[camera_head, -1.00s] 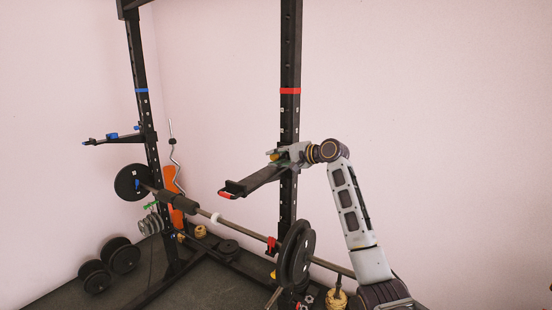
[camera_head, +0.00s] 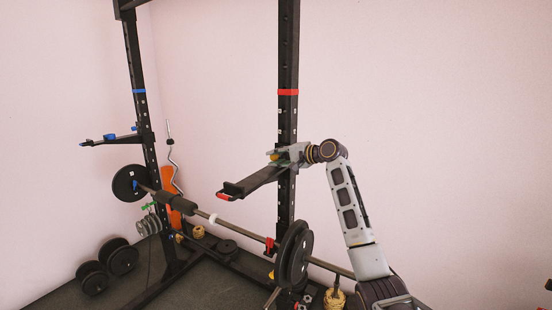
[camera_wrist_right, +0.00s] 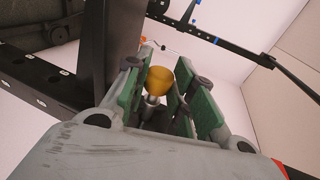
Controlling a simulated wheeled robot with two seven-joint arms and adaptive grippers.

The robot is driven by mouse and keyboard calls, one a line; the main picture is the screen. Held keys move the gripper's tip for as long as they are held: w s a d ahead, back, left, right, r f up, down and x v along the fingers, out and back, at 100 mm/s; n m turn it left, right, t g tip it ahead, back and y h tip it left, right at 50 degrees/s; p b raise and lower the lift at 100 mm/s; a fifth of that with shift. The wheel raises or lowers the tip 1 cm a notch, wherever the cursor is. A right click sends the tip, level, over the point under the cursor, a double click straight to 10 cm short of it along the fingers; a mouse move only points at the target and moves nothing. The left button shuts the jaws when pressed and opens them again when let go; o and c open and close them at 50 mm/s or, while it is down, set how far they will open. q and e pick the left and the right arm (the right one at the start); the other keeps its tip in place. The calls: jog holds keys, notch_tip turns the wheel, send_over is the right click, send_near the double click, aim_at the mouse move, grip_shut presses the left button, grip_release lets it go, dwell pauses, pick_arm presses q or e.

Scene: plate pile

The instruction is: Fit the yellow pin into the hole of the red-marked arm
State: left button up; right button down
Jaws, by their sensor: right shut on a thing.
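The red-marked arm (camera_head: 262,178) is a black bar with a red tip, jutting toward the lower left from the right rack post. My right gripper (camera_head: 279,157) is at that post, by the inner end of the arm. It is shut on the yellow pin (camera_head: 273,156). In the right wrist view the pin's yellow knob (camera_wrist_right: 160,80) sits between the green finger pads, with a metal shank below it. The black post stands close beside the left finger in that view. Whether the pin is in the hole is hidden. My left gripper is not in view.
The right post (camera_head: 288,60) has a red band. A barbell (camera_head: 235,226) with black plates crosses below the arm. A blue-marked arm (camera_head: 112,140) is on the left post. Several dumbbells and weights lie on the floor. The wall area right of my arm is clear.

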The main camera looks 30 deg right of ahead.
aim_at(279, 155)
jog(key=shift+w+d+p, duration=0.35)
jog(key=shift+w+d, duration=0.05)
jog(key=shift+d, duration=0.25)
jog(key=shift+w+d+p, duration=0.3)
jog(key=shift+w+d, duration=0.05)
jog(key=shift+d, duration=0.3)
dwell(0.6)
jog(key=c, duration=1.1)
grip_release()
jog(key=shift+s, duration=0.15)
jog(key=shift+v, duration=5.9)
jog(key=shift+a, duration=0.1)
